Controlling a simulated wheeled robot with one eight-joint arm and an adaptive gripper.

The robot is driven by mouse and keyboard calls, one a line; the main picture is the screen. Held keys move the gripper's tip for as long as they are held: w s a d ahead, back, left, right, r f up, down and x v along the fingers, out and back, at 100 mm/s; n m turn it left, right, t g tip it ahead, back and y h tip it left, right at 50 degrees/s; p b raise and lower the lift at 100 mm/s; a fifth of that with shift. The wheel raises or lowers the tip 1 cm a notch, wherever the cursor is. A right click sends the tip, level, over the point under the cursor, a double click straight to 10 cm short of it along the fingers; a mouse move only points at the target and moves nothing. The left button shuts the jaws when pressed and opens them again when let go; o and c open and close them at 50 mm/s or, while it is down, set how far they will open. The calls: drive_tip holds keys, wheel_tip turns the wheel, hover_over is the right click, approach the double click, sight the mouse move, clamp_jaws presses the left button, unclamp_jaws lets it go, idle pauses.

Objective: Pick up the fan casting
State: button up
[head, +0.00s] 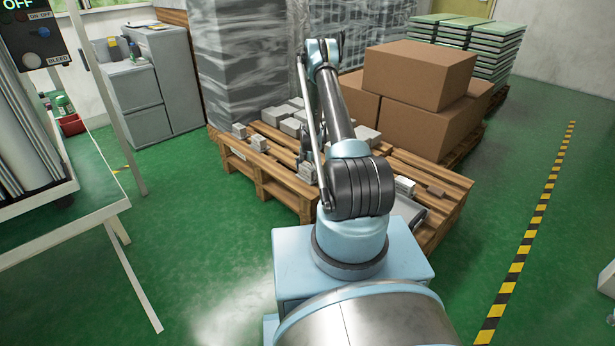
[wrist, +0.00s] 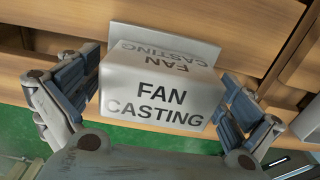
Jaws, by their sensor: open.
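The fan casting is a light grey block (wrist: 160,98) with FAN CASTING in dark letters on two faces. In the wrist view it sits in the middle, at the edge of the wooden pallet. My gripper (wrist: 160,95) is open, with one finger on each side of the block. The left finger looks very close to the block's side; I cannot tell whether it touches.
Another grey block (wrist: 309,122) shows at the right edge of the wrist view. A wrapped stack (head: 240,75) stands behind. Green floor is free at right.

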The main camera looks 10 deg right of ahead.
drive_tip(key=shift+c, duration=0.2)
drive_tip(key=c, duration=1.5)
drive_tip(key=shift+r, duration=0.15)
